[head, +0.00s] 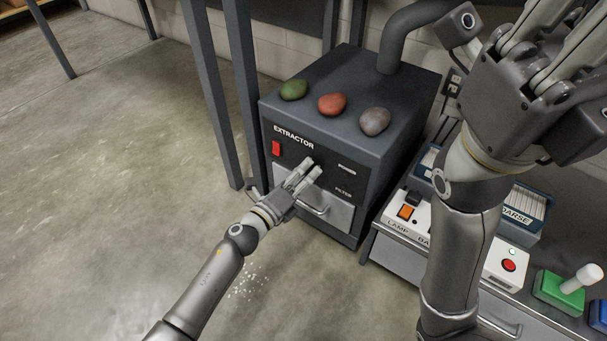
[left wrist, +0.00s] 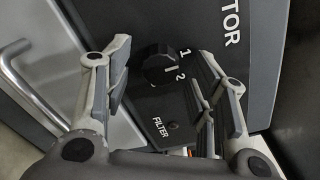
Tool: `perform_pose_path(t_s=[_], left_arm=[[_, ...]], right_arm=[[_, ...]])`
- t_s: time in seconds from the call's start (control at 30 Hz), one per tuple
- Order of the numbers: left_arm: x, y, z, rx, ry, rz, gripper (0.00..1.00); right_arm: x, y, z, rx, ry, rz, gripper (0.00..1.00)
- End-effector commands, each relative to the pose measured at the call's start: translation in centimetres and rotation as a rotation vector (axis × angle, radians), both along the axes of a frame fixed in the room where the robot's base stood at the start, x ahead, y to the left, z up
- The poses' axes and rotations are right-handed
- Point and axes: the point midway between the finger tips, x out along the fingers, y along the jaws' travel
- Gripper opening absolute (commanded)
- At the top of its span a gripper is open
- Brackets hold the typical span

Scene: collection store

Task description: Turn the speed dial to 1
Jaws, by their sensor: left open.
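The speed dial (left wrist: 158,66) is a round black knob on the dark front panel of the extractor (head: 350,120). In the left wrist view the numbers 1 and 2 stand beside it. A short pale mark shows on the knob; I cannot tell exactly which number it points to. My left gripper (head: 311,168) is open in front of the panel, and its fingers hide the dial in the head view. In the left wrist view the dial lies between the two fingers, beyond their tips. My right gripper (head: 525,50) is raised at upper right, away from the extractor.
A red switch (head: 276,148) sits left on the panel. The filter drawer's handle (head: 314,211) juts out below my left gripper. Green, red and grey stones (head: 374,121) lie on the extractor's top. A bench with a lamp control box (head: 404,222) stands to the right.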

Motion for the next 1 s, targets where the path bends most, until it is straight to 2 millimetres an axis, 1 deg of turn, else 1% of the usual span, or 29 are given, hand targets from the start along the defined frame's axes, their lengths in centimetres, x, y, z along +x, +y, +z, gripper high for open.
perform_pose_path(t_s=[0.17, 0.4, 0.5, 0.6, 0.8, 1.0], left_arm=[[-1.7, 1.3, -0.2, 0.002, 0.001, 0.000, 0.52], [-5.9, 4.3, -0.2, 0.002, 0.004, 0.000, 0.52], [-7.4, 5.3, -0.2, 0.000, 0.004, 0.000, 0.52], [-8.5, 6.1, -0.1, 0.000, 0.002, 0.001, 0.52], [-9.5, 6.9, 0.0, 0.000, 0.001, 0.001, 0.52], [-9.6, 7.0, 0.0, -0.001, 0.001, 0.000, 0.52]], right_arm=[[-0.1, 0.0, 0.0, -0.001, -0.001, 0.000, 0.00], [-0.1, 0.0, 0.0, -0.001, -0.002, 0.000, 0.00], [-0.1, 0.0, 0.0, -0.001, -0.002, 0.000, 0.00], [-0.1, 0.0, 0.0, -0.001, -0.002, 0.000, 0.00], [-0.1, 0.0, 0.0, -0.001, -0.002, 0.000, 0.00], [-0.1, 0.0, 0.0, -0.001, -0.002, 0.000, 0.00]])
